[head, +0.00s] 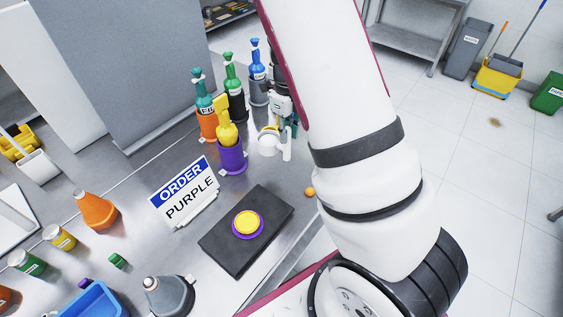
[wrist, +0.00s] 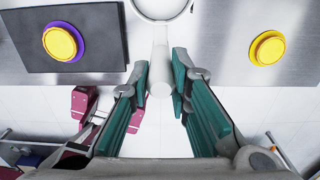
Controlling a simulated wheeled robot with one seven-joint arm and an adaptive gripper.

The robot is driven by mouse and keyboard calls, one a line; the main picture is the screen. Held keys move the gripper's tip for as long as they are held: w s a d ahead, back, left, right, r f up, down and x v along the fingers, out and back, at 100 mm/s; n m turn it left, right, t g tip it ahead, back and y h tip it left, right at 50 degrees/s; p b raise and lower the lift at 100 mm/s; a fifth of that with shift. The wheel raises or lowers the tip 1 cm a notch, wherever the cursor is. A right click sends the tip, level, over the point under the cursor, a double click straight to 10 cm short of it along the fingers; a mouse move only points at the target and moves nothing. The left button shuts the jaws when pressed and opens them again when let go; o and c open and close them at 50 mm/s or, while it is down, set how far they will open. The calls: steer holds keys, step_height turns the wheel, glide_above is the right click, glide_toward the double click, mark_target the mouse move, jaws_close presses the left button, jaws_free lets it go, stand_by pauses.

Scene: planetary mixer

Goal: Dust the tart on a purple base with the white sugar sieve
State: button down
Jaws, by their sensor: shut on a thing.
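The tart on a purple base (head: 248,223) has a yellow top and sits on a dark board (head: 217,239). It also shows at the upper left of the wrist view (wrist: 62,42). My gripper (wrist: 160,85) is shut on the handle of the white sugar sieve (wrist: 160,55), whose round rim is cut off by the top edge. In the head view, my gripper (head: 283,110) and the sieve (head: 268,143) are beyond the board, beside the purple holder, away from the tart. The sieve's contents cannot be seen.
An order sign reading PURPLE (head: 185,193) stands left of the board. Bottles in holders, including a yellow one in a purple holder (head: 232,156), stand behind. Another yellow tart (wrist: 267,48) is on the metal counter. A grey cone-shaped object (head: 168,297) stands in front.

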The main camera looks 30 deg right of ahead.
steer(key=shift+s+a, duration=0.3)
steer(key=shift+s, duration=0.05)
steer(key=shift+a, duration=0.1)
steer(key=shift+s+a+p, duration=0.6)
steer(key=shift+s+a, duration=0.85)
steer(key=shift+a, duration=0.05)
steer(key=shift+s+a, duration=1.5)
steer(key=shift+a, duration=0.1)
steer(key=shift+s+a, duration=0.1)
steer(key=shift+s+a, duration=1.4)
steer(key=shift+a, duration=0.2)
